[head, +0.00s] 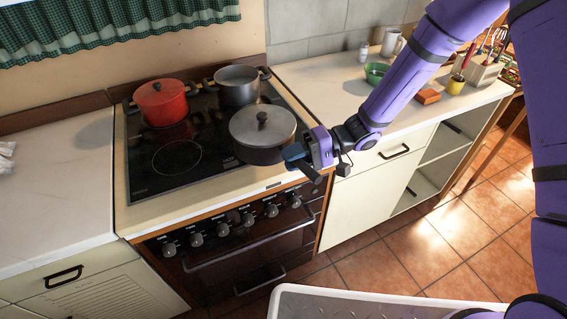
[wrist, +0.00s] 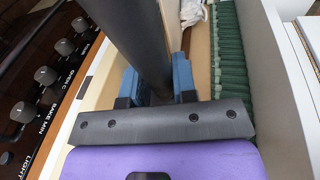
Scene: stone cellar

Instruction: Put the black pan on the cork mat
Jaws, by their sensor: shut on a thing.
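The black pan (head: 262,151) is at the front right of the black stove top, with a grey knobbed lid over it. My gripper (head: 300,158) is at the pan's right front side, shut on its dark handle. In the wrist view the handle (wrist: 135,35) runs between the blue fingers of my gripper (wrist: 158,88). Whether the pan's base touches the stove top is hard to tell. I cannot make out a cork mat in either view.
A red pot (head: 160,103) and a grey pot (head: 237,86) stand behind the pan on the stove. The left counter (head: 55,180) is mostly clear. The right counter holds a green bowl (head: 376,73), an orange-brown block (head: 428,97) and a utensil holder (head: 480,74). Oven knobs line the stove front.

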